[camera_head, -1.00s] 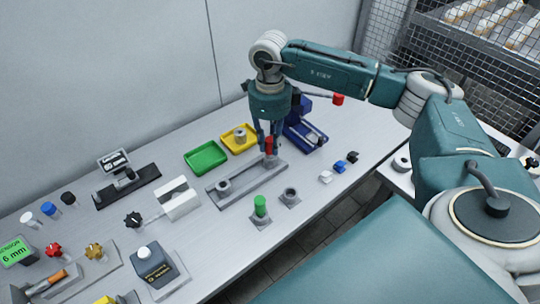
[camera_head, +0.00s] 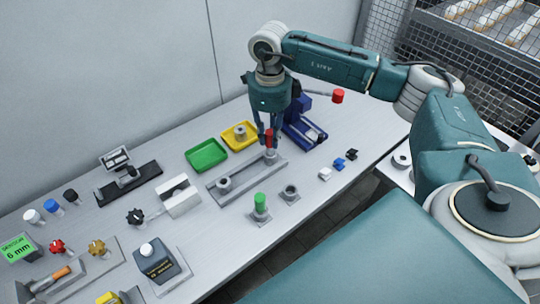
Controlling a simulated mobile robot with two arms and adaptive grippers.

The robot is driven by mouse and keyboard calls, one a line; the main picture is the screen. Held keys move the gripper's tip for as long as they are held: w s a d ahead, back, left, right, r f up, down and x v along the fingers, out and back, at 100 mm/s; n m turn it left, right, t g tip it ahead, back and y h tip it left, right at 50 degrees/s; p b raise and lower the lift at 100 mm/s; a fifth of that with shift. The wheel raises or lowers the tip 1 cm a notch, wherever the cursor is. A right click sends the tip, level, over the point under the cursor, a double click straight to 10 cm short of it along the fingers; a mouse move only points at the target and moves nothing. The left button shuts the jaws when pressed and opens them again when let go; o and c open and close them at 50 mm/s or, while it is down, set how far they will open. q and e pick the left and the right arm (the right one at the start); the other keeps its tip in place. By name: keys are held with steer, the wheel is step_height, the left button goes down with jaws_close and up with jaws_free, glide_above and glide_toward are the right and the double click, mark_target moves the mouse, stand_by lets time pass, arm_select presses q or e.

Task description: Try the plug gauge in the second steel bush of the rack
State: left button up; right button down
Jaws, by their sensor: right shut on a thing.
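My right gripper (camera_head: 268,139) is shut on a red-handled plug gauge (camera_head: 269,137), held upright over the far right end of the grey rack (camera_head: 246,176). A steel bush (camera_head: 270,157) sits in the rack directly below the gauge. I cannot tell whether the gauge's tip is inside its bore. Another steel bush (camera_head: 223,184) stands at the rack's near left end. A green-handled gauge (camera_head: 260,201) stands upright in a small grey base in front of the rack. My left gripper is not in view.
A blue fixture (camera_head: 304,136) with a red-knobbed lever stands right of the gripper. An empty-looking grey socket (camera_head: 290,192) and small blocks (camera_head: 338,163) lie in front.

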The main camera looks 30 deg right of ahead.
steer(key=shift+r+p, duration=0.55)
steer(key=shift+r, duration=0.5)
steer(key=shift+r, duration=0.1)
steer(key=shift+r+p, duration=1.6)
steer(key=shift+r, duration=0.9)
